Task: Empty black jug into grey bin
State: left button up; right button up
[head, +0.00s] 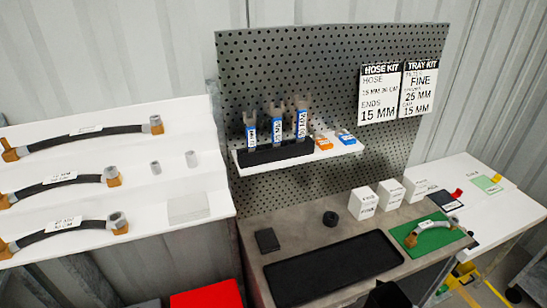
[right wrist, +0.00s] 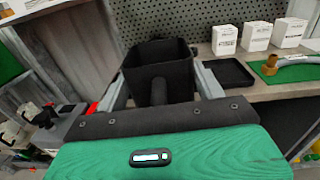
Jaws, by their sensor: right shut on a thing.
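The black jug (right wrist: 158,62) is a square, open-topped container with its handle towards me in the right wrist view. My right gripper (right wrist: 160,88) is shut on the jug, its two grey fingers on either side of the handle. The jug looks about upright, and its contents are hidden. In the head view a black shape (head: 388,296) at the bottom edge is probably the jug's top. I cannot make out the grey bin for sure; a dark grey edge (head: 148,303) shows at the bottom left. My left gripper is not in view.
A red container (head: 207,295) stands at the bottom of the head view. The workbench (head: 290,240) holds a black tray (head: 335,268), white boxes (head: 362,203) and a green mat (head: 445,237) with a hose. A shelf (head: 180,150) of hoses is at left.

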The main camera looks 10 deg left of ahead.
notch_tip(320, 180, up, 6)
jog(key=w+d+m+t+h+b, duration=0.1)
jog(key=d+m+t+h, duration=0.1)
jog(key=m+h, duration=0.5)
jog(key=shift+w+d+t+h, duration=0.25)
jog(key=shift+t+h, duration=0.65)
jog(key=shift+h, duration=1)
jog(key=shift+s+f, duration=0.1)
jog(key=shift+f, duration=0.05)
